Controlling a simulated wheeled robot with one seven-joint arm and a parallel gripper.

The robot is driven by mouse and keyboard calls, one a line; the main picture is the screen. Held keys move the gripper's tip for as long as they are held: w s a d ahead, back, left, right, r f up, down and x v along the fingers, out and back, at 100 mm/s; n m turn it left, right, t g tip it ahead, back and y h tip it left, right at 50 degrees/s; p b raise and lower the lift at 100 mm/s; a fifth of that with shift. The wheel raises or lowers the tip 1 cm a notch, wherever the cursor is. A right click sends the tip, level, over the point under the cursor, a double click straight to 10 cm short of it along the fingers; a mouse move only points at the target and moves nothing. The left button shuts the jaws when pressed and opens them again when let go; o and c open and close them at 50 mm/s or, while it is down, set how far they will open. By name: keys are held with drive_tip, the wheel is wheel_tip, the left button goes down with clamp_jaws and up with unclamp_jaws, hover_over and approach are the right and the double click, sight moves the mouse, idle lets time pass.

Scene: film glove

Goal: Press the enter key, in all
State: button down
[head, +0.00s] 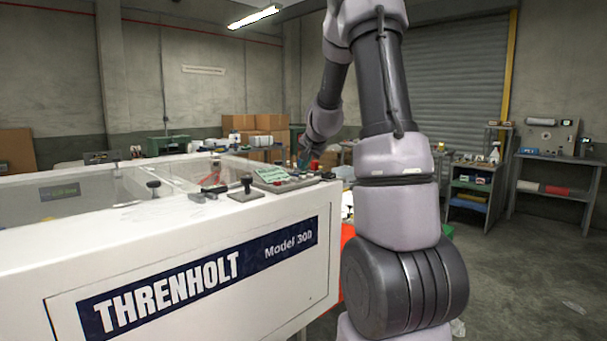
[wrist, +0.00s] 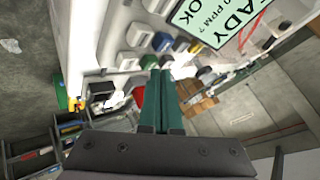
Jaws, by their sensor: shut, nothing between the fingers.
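The control panel sits on the right end of the white machine; its lit screen (head: 270,173) shows in the head view. In the wrist view the screen (wrist: 215,22) reads "...ADY OK" and "0 PPM ?". Beside it are several small keys, among them a blue key (wrist: 162,41), a pale grey key (wrist: 137,34) and an olive key (wrist: 180,45). No legends are readable, so I cannot tell which is enter. My gripper (wrist: 160,78) is shut and empty, its green fingertips close to the keys and partly hiding some. Contact cannot be judged. In the head view my gripper (head: 304,160) is small, over the panel.
The machine's front (head: 190,285) reads "THRENHOLT Model 300". Cardboard boxes (head: 262,128) stand behind. Shelves (head: 475,185) are at the right, with open floor before them.

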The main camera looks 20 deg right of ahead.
drive_tip(key=shift+f, duration=0.35)
idle(0.5)
drive_tip(key=shift+r, duration=0.9)
drive_tip(key=shift+r, duration=2.5)
